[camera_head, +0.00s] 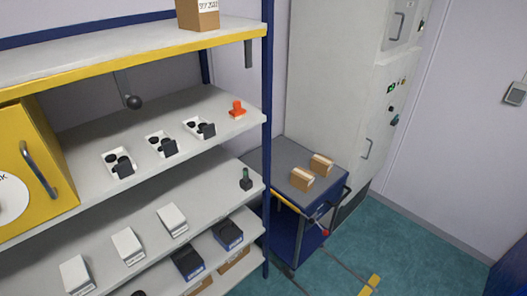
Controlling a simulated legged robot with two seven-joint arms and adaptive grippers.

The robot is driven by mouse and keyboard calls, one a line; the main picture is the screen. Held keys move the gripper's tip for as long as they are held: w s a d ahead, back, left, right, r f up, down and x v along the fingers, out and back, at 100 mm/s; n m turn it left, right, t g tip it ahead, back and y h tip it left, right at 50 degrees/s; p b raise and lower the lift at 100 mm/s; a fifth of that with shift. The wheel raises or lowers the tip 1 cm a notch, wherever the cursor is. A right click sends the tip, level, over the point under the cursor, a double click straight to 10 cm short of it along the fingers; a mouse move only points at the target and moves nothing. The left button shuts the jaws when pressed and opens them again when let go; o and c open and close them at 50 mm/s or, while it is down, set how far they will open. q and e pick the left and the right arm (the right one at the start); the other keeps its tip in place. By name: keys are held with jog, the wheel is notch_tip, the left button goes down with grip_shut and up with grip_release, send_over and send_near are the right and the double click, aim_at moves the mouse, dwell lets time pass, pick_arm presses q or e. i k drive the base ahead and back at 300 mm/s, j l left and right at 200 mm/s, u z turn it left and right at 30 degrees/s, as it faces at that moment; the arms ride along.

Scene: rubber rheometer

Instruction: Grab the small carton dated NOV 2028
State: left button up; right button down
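I cannot read a date on either. Another brown carton (187,15) stands on the top shelf, cut off by the upper edge of the view. Its white label carries print too small to read surely. Several small white boxes, such as one (172,220), lie on a lower shelf with no readable date. Neither of my grippers is in view.
The shelf rack (267,140) fills the left, with white trays (159,142), an orange item (237,108) and a yellow box (40,160). The cart (265,162) stands right of it, before a tall grey cabinet (335,75). Green floor (400,250) is open at right.

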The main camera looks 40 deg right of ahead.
aim_at(303, 180)
jog(key=l+z, duration=0.45)
jog(key=l, duration=3.55)
